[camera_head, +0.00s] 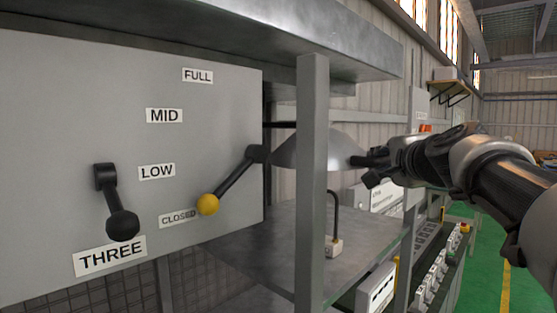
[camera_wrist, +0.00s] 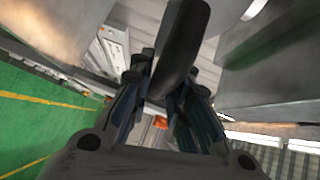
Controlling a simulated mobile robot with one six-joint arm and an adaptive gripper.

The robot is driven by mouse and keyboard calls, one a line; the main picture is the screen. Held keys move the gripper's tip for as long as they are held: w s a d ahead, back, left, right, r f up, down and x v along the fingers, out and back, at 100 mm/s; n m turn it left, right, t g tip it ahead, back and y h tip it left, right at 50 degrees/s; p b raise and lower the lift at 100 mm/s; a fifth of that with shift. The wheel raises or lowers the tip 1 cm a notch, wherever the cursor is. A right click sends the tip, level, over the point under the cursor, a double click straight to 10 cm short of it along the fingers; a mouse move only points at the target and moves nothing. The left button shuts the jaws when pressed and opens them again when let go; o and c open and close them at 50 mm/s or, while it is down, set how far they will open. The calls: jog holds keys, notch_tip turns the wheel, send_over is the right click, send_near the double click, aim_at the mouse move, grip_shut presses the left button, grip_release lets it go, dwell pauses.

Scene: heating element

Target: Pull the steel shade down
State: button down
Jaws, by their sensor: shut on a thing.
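The steel shade (camera_head: 343,152) is a grey dome beneath the metal hood, partly hidden behind an upright post in the head view. My gripper (camera_head: 368,166) is at the shade's right edge. In the wrist view, my gripper (camera_wrist: 160,88) has its two fingers on either side of a dark, rounded handle (camera_wrist: 182,42) and is shut on it. In the head view the handle is mostly hidden by the fingers. The exact contact between the fingers and the handle is hard to see.
The post (camera_head: 312,220) stands before the shade. A metal shelf (camera_head: 265,235) lies below, with equipment (camera_head: 430,262) to its right.

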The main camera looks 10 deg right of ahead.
jog(key=shift+f, duration=0.45)
jog(key=c, duration=2)
grip_release()
jog(key=o, duration=0.5)
jog(key=shift+r, duration=0.1)
jog(key=shift+r, duration=0.1)
notch_tip(320, 180, up, 10)
jog(key=shift+r, duration=0.15)
jog(key=shift+s, duration=0.1)
